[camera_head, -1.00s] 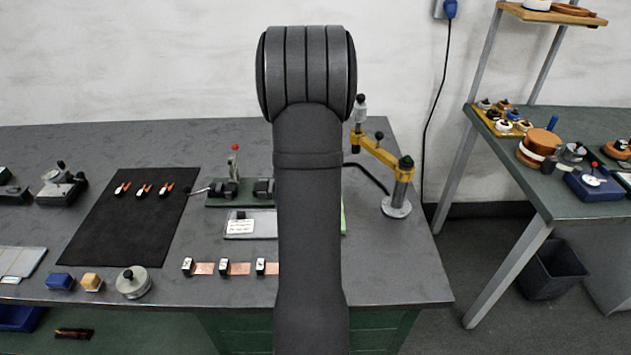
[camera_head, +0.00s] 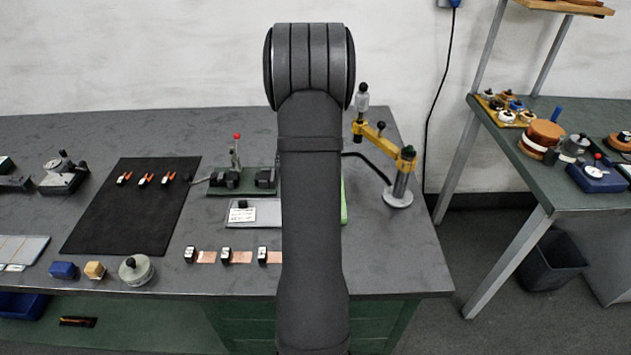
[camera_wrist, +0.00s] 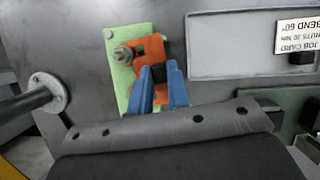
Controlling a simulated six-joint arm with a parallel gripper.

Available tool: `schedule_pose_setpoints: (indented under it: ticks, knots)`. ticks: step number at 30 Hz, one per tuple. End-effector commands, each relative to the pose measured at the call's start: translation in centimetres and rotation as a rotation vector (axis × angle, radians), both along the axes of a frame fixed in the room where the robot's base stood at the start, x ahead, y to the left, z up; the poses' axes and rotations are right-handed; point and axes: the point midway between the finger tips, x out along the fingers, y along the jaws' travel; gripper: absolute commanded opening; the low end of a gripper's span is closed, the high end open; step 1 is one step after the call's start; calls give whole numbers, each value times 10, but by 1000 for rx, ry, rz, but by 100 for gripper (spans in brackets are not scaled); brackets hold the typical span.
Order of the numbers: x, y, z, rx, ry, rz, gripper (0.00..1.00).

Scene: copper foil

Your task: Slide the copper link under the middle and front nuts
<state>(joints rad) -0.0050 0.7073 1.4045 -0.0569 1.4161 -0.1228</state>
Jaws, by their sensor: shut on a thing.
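The orange copper link (camera_wrist: 153,46) lies over a light green plate (camera_wrist: 113,68) in the wrist view. One metal nut on a stud (camera_wrist: 123,53) shows at the link's upper left edge. I cannot tell whether the link is under that nut or beside it. The other nuts are not visible behind my fingers. My gripper (camera_wrist: 160,75) has blue fingers and is shut on the link, by a dark block (camera_wrist: 171,71) at the fingertips. In the head view my arm hides the link and gripper, and only a strip of the green plate (camera_head: 344,204) shows.
A grey tray with a job card (camera_wrist: 230,62) lies right of the plate. A yellow-armed stand (camera_head: 398,193) is right of my arm. A lever fixture (camera_head: 232,180) stands behind the tray. Copper strips with small black-and-white blocks (camera_head: 226,256) lie near the front edge.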

Motion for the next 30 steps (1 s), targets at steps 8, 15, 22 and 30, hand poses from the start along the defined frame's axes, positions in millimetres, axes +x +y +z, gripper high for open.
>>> schedule_pose_setpoints:
  ticks: [8, 15, 22, 30]
  knots:
    - [0, 0, 0, 0, 0, 0, 0]
    - [0, 0, -2, 0, 1, 0, 0]
    - [0, 0, -6, 1, 2, 1, 0]
    - [0, 0, -11, 2, 3, 0, 0]
